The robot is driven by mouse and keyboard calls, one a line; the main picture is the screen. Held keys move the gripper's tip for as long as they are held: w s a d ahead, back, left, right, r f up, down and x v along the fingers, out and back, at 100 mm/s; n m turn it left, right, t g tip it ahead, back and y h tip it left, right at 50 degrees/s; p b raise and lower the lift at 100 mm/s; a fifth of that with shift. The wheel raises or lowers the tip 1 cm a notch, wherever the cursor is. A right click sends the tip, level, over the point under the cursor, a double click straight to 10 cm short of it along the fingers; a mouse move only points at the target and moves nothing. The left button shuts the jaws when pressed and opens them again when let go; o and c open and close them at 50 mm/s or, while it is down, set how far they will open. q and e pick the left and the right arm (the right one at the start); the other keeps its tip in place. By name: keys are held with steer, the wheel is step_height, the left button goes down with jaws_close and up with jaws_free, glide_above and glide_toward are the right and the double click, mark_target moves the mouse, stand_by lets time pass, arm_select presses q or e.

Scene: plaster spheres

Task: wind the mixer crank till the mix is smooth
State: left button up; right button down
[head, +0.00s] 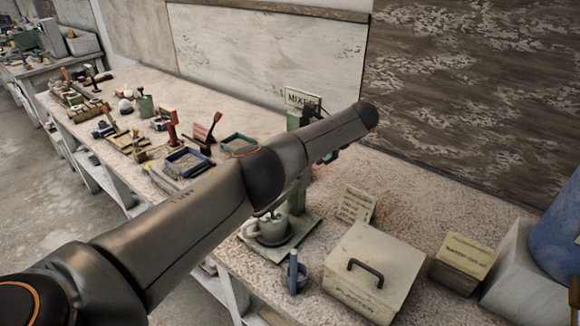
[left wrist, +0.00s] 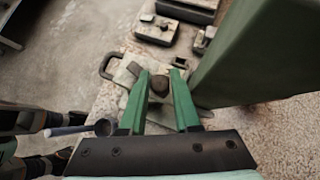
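The green mixer (head: 297,196) stands on the bench behind my left arm, which hides much of it. Its "MIXER" sign (head: 303,97) shows above the arm. The mixer's green body (left wrist: 255,55) is close at right. My right gripper is out of view.
A plaster box (head: 372,272) with a black handle, a small blue holder (head: 296,274), a card (head: 356,205) and a yellowish block (head: 463,262) stand in front right. Trays (head: 188,162) and tools crowd the bench at left. A wall rises behind.

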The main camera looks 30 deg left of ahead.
arm_select(q)
steer(key=o, duration=0.4)
steer(key=shift+d+r+m+t, duration=0.1)
steer(key=shift+d+m+t, duration=0.05)
steer(key=shift+m+t, duration=0.35)
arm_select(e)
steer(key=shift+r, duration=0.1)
